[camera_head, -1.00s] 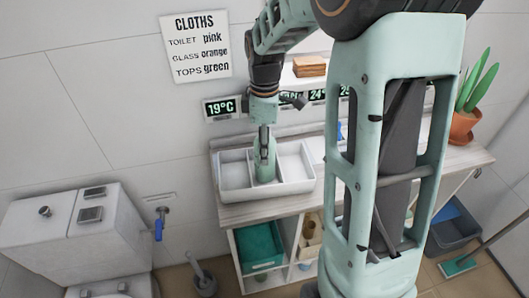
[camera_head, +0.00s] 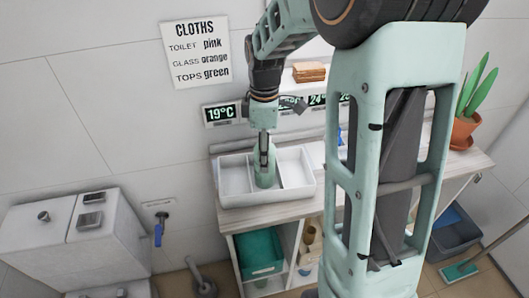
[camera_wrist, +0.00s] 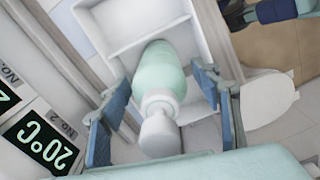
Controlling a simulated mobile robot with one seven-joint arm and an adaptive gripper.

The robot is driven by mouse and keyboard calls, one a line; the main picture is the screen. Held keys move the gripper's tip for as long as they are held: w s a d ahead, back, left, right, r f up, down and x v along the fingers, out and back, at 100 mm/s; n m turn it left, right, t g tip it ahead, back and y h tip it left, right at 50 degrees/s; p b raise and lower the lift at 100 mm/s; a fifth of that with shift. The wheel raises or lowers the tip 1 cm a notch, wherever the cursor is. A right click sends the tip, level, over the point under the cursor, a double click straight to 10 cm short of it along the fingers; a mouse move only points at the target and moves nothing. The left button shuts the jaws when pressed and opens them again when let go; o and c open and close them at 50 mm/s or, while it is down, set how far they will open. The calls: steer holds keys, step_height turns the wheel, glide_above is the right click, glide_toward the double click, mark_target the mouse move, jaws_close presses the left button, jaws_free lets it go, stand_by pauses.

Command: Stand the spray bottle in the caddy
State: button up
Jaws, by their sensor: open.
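The spray bottle (camera_head: 264,172) is mint green with a white neck and top. It stands about upright in the middle compartment of the white caddy (camera_head: 240,200) on the cart. My gripper (camera_head: 264,150) points down over the bottle's upper part. In the wrist view, my gripper (camera_wrist: 160,95) is open, with one blue-grey finger on each side of the bottle (camera_wrist: 158,72) and visible gaps beside it. The bottle's base is hidden inside the caddy (camera_wrist: 208,45).
A digital display (camera_head: 221,113) is on the wall behind the caddy. A toilet (camera_head: 75,235) is at the left. A teal bin (camera_head: 260,250) sits on a shelf below. A potted plant (camera_head: 464,130) stands at the right. My arm hides part of the cart top.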

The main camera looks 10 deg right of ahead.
step_height(320, 180, up, 12)
steer(key=shift+f, duration=0.15)
stand_by(0.5)
